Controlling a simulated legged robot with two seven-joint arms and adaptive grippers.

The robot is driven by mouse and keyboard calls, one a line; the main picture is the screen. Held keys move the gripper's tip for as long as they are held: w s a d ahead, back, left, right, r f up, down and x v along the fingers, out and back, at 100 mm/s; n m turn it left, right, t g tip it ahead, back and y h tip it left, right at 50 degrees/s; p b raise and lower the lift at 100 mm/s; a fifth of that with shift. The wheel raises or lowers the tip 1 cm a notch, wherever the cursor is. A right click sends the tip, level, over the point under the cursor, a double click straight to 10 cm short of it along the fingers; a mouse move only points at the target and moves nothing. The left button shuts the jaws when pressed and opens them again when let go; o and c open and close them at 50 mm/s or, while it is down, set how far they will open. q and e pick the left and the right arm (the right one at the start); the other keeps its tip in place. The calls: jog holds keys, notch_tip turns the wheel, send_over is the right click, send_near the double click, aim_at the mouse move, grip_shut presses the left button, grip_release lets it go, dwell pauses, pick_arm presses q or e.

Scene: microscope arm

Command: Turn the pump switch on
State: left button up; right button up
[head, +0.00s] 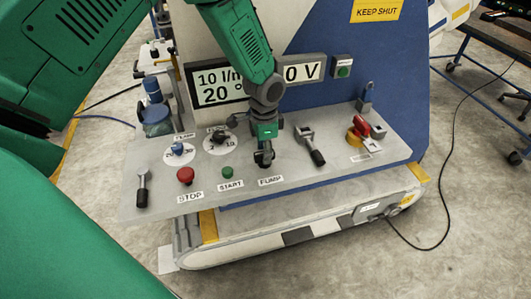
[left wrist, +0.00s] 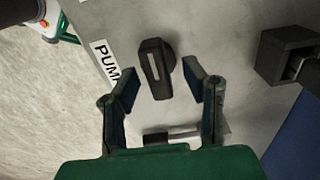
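The pump switch is a dark rotary knob (left wrist: 153,66) with a light line on its top, beside the PUMP label (left wrist: 106,62) in the left wrist view. My left gripper (left wrist: 162,78) is open, with one finger on each side of the knob's lower end. I cannot tell whether the fingers touch it. In the head view my left gripper (head: 264,152) points down at the grey panel just above the PUMP label (head: 271,181) and mostly covers the knob. My right gripper is not in view.
On the panel (head: 330,175) are a red stop button (head: 185,175), a green start button (head: 227,172), a lever (head: 317,157) right of my gripper and a red-yellow handle (head: 360,130). A display (head: 220,84) stands behind. A black cable (head: 447,170) lies at right.

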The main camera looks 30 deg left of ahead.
pick_arm(q)
notch_tip(320, 180, up, 10)
jog(key=shift+w+r, duration=0.15)
jog(key=shift+r, duration=0.05)
dwell(0.3)
